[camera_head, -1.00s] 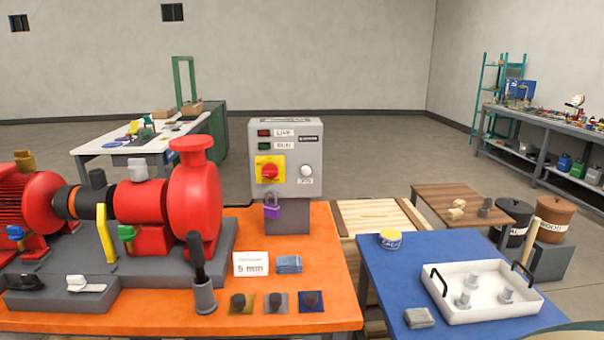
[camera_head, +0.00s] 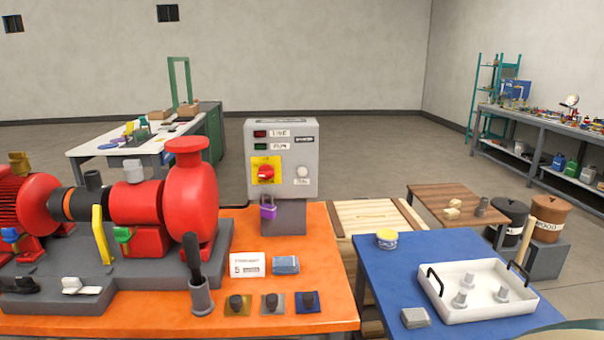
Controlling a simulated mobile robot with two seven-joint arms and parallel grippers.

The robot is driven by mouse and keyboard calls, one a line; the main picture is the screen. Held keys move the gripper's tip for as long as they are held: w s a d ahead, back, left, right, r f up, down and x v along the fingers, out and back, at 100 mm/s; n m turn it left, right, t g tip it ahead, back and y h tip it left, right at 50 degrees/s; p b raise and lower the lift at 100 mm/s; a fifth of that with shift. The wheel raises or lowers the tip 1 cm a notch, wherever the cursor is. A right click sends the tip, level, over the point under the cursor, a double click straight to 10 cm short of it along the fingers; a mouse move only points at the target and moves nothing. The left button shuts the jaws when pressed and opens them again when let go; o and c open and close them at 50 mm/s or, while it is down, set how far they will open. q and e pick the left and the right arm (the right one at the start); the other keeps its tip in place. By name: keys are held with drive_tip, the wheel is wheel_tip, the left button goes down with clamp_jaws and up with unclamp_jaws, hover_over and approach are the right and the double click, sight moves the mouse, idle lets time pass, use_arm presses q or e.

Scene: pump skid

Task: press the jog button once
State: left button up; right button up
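The grey control box (camera_head: 283,160) stands on a grey post at the back right of the orange table. A round white button (camera_head: 302,171) sits on the right of its face, with a small label under it that I cannot read surely. A red rotary knob on a yellow plate (camera_head: 266,171) is to its left. Above are a red lamp (camera_head: 260,134) marked LINE and a green lamp (camera_head: 260,147) marked RUN. A purple padlock (camera_head: 268,207) hangs below the yellow plate. Neither of my grippers is in view.
The red pump (camera_head: 190,195) and motor fill the left of the orange table (camera_head: 330,300). A grey holder with a dark handle (camera_head: 200,295) stands in front. The blue table (camera_head: 375,275) at right bears a white tray (camera_head: 530,306).

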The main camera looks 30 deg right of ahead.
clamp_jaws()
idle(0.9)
